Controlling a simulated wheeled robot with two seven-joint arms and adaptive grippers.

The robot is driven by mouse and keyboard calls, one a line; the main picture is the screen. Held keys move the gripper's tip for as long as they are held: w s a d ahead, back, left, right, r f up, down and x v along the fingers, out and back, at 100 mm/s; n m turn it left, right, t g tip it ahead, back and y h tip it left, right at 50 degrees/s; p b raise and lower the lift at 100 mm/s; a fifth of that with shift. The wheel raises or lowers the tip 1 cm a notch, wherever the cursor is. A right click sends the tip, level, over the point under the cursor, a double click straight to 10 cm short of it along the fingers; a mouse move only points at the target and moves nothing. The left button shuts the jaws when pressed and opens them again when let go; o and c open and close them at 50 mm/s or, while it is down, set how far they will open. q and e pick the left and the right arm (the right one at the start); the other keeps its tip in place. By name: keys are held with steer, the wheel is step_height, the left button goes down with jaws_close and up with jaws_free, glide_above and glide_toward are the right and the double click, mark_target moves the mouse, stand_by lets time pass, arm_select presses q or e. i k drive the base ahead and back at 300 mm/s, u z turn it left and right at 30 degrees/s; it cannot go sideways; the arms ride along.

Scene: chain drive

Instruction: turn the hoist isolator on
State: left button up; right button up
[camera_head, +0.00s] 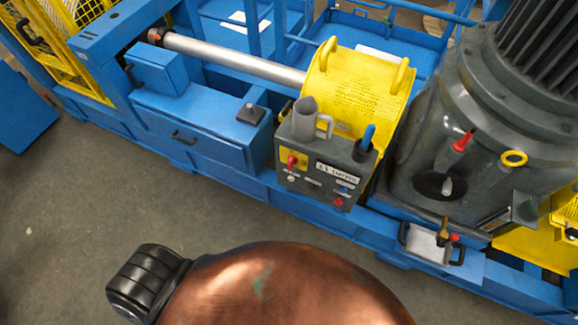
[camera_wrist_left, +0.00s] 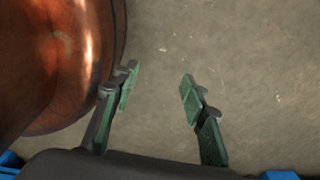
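A dark grey control box (camera_head: 325,178) stands on the blue machine frame, its front panel facing me. A red rotary handle (camera_head: 292,161) sits on a yellow plate at the panel's upper left. Blue and red small controls show at its lower right. The panel lettering is too small to read, so I cannot tell which control is labelled as the hoist isolator, or its setting. My left gripper (camera_wrist_left: 158,84) shows only in the left wrist view, fingers apart and empty over bare floor, away from the box. My right gripper is in neither view.
A grey mug (camera_head: 305,120) and a dark holder with a blue-handled item (camera_head: 368,138) stand on the box. A yellow guard (camera_head: 358,88) rises behind. A large grey motor (camera_head: 470,120) stands to the right. Concrete floor (camera_head: 70,215) is clear at left.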

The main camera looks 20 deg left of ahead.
mark_target(291, 160)
steer(key=z, duration=2.55)
steer(key=k, duration=1.65)
steer(key=u, duration=2.45)
